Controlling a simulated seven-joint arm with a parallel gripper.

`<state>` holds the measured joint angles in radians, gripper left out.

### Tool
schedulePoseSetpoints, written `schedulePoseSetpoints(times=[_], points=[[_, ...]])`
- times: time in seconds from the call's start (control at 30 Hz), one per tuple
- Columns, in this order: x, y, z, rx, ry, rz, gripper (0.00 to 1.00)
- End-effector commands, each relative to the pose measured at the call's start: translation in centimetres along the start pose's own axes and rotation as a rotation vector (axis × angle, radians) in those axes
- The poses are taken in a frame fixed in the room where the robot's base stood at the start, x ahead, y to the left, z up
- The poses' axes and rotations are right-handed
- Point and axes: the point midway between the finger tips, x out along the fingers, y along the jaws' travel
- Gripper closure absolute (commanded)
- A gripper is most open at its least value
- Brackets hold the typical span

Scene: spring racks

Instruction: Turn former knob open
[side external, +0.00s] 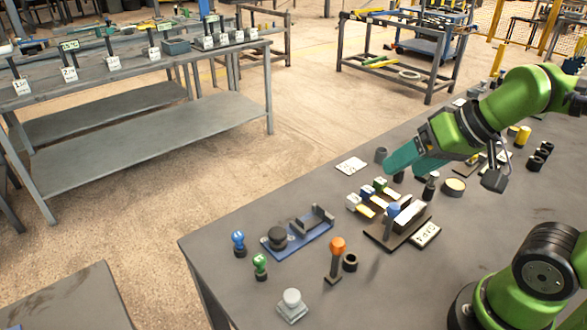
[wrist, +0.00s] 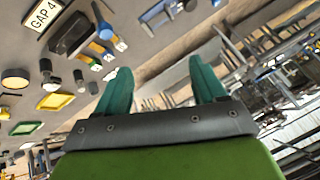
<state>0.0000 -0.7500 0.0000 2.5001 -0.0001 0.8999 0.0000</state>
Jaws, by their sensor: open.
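No part is labelled as the former, so I cannot tell for sure which knob is the former's. A blue base plate (side external: 312,236) on the near table carries a round black knob (side external: 277,236) at its left end and a grey angled block (side external: 318,218) at its right. My gripper (side external: 400,163) has teal fingers and hangs above the table, up and to the right of the blue plate and apart from it. In the wrist view my gripper (wrist: 160,85) is open, with nothing between its fingers.
Blue (side external: 238,240), green (side external: 260,264) and orange (side external: 337,246) knobbed pieces stand near the plate. A white-knobbed square piece (side external: 292,304) is nearest. The table's left edge is clear.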

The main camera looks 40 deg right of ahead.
Motion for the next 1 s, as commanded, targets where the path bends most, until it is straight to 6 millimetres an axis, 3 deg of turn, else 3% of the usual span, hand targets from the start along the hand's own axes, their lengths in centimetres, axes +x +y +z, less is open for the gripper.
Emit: schedulePoseSetpoints(times=[0.1,0.27,0.47,0.83,1.0], points=[[0.1,-0.2,0.2,-0.009,-0.009,-0.004,0.31],[2.2,-1.5,0.5,-0.046,-0.113,-0.008,0.31],[5.9,-5.4,-2.1,-0.191,-0.294,0.006,0.31],[15.6,-13.2,-5.2,-0.686,-0.582,0.097,0.31],[17.6,-15.5,-6.6,-0.888,-0.648,0.117,0.31]])
